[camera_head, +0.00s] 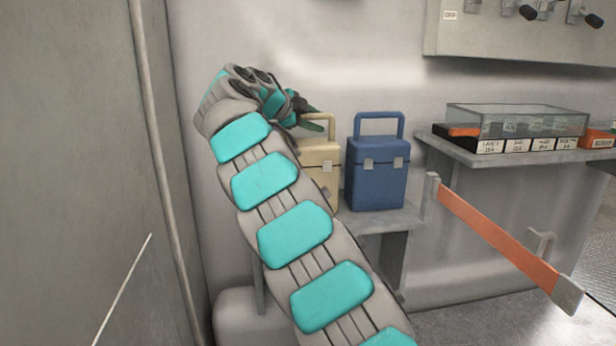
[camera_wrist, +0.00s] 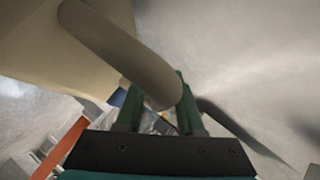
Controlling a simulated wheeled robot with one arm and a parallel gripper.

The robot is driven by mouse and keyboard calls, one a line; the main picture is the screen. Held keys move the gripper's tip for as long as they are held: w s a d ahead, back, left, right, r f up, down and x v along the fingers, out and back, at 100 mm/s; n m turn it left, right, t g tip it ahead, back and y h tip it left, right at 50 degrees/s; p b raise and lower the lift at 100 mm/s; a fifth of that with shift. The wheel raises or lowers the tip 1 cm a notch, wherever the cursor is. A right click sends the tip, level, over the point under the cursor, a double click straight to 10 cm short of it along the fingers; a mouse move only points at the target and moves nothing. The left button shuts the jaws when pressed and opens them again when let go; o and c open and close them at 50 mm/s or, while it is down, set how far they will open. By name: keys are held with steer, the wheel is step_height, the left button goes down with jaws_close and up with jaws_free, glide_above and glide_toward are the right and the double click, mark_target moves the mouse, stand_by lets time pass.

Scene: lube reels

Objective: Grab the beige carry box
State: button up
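The beige carry box (camera_head: 322,160) stands upright on a grey shelf, partly hidden behind my arm in the head view. Its raised handle (camera_head: 331,124) is beside my gripper (camera_head: 313,118). In the wrist view the beige box (camera_wrist: 40,45) fills the upper left, and its handle (camera_wrist: 115,48) reaches down to the two green fingers of my gripper (camera_wrist: 158,95). The fingers are spread apart, and the bend of the handle overlaps the space between them. I cannot tell whether they touch it.
A blue carry box (camera_head: 376,180) stands close to the right of the beige one on the shelf (camera_head: 385,221). An orange bar (camera_head: 495,238) juts out at right. A counter (camera_head: 465,155) holds a clear-lidded case (camera_head: 515,120). A grey panel (camera_head: 75,170) stands at left.

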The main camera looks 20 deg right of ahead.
jaws_close()
stand_by(1.0)
